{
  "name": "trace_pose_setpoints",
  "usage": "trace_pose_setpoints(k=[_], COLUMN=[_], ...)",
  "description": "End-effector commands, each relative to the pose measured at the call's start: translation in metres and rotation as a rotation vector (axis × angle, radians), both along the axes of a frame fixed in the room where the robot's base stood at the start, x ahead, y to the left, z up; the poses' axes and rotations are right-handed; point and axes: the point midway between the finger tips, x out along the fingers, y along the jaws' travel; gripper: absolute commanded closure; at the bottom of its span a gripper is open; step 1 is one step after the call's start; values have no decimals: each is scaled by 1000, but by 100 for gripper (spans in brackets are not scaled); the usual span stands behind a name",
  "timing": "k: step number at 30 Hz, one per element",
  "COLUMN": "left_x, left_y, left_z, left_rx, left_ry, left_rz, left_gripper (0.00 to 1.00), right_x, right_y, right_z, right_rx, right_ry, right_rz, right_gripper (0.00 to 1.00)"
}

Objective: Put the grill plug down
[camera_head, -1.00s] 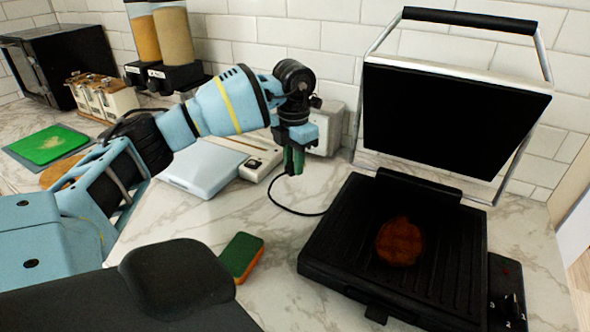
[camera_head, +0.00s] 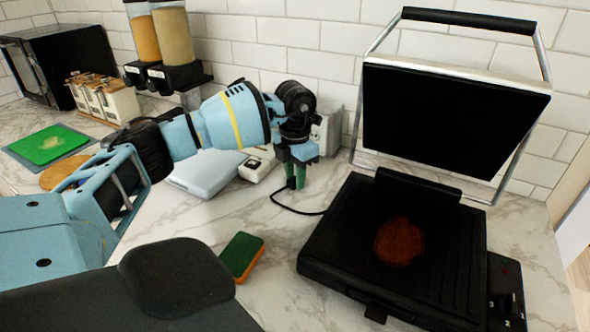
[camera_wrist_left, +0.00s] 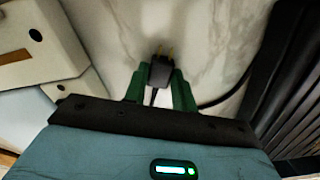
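My left gripper (camera_head: 296,178) points down over the counter, just left of the grill. In the left wrist view, its green fingers (camera_wrist_left: 158,86) are shut on the black grill plug (camera_wrist_left: 160,72), whose metal prongs point away from the gripper. In the head view the plug is hidden by the fingers. The plug's black cord (camera_head: 290,210) loops over the counter to the open grill (camera_head: 400,245). I cannot tell whether the plug touches the counter. My right gripper is not in view.
A brown patty (camera_head: 399,242) lies on the grill plate. A green and orange sponge (camera_head: 241,256) lies on the marble counter (camera_head: 200,225) in front. A wall box (camera_head: 327,130) is behind the gripper. Counter between sponge and gripper is clear.

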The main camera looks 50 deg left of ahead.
Motion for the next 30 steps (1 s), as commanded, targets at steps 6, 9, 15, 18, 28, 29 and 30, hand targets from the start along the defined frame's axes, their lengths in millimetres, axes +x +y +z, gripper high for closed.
trace_pose_setpoints(k=[6,9,15,18,28,29,30], left_x=[0,0,0,1,1,1,1], left_y=[0,0,0,0,-1,-1,-1], left_z=[0,0,5,17,83,89,96], left_rx=[0,0,0,0,-1,-1,-1], left_ry=[0,0,-1,-2,-4,-4,-4], left_rz=[0,0,0,0,-1,-1,0], left_gripper=[54,54,54,54,54,54,54], right_x=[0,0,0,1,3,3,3], right_y=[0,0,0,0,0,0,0], right_z=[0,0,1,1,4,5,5], right_rx=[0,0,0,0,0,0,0], right_ry=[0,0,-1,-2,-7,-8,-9], right_rz=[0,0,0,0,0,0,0], right_gripper=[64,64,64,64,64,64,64])
